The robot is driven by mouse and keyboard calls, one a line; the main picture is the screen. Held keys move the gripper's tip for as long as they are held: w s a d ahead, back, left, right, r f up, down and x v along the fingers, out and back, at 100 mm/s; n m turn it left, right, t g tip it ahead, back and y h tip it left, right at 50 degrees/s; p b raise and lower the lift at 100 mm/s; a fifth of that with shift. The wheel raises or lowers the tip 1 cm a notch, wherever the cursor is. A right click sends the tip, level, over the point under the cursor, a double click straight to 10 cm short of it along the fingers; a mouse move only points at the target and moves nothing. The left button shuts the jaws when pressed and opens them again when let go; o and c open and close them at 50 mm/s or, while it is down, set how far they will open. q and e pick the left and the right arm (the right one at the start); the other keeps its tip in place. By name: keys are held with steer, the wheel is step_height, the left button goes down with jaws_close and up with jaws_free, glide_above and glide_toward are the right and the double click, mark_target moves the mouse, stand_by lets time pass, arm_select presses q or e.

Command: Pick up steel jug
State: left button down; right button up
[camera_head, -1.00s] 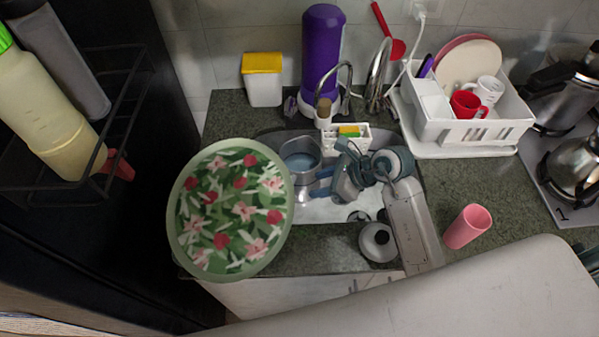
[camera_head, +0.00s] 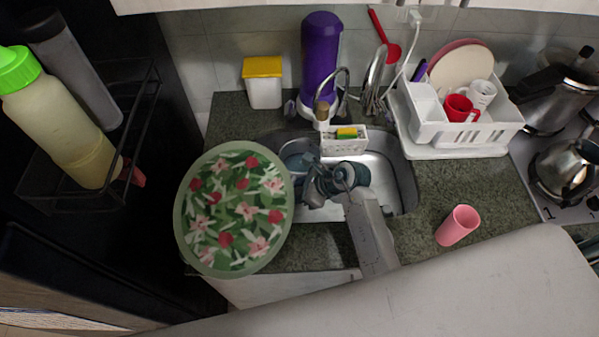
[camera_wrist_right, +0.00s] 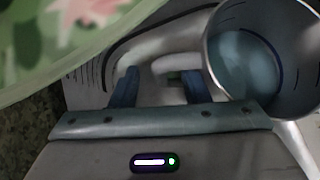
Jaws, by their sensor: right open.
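The steel jug (camera_wrist_right: 250,62) is a round metal vessel with a bluish inside, at the upper right of the right wrist view. In the head view it is mostly hidden at the left of the sink, behind the plate and my right arm. My right gripper (camera_wrist_right: 158,90) is open, its two blue fingers apart, just left of the jug. A pale curved shape lies beyond the fingers; I cannot tell whether it is the jug's handle or the sink. In the head view my right gripper (camera_head: 312,190) is over the left part of the sink. My left gripper is not seen.
A floral green plate (camera_head: 235,208) is close to the right gripper on the left. A tap (camera_head: 330,105) and sponge caddy (camera_head: 345,139) stand behind the sink (camera_head: 405,180). A pink cup (camera_head: 457,226) and dish rack (camera_head: 465,130) are to the right.

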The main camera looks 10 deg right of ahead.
jaws_close()
stand_by(1.2)
steer(key=shift+w+r, duration=0.1)
steer(key=shift+r, duration=0.05)
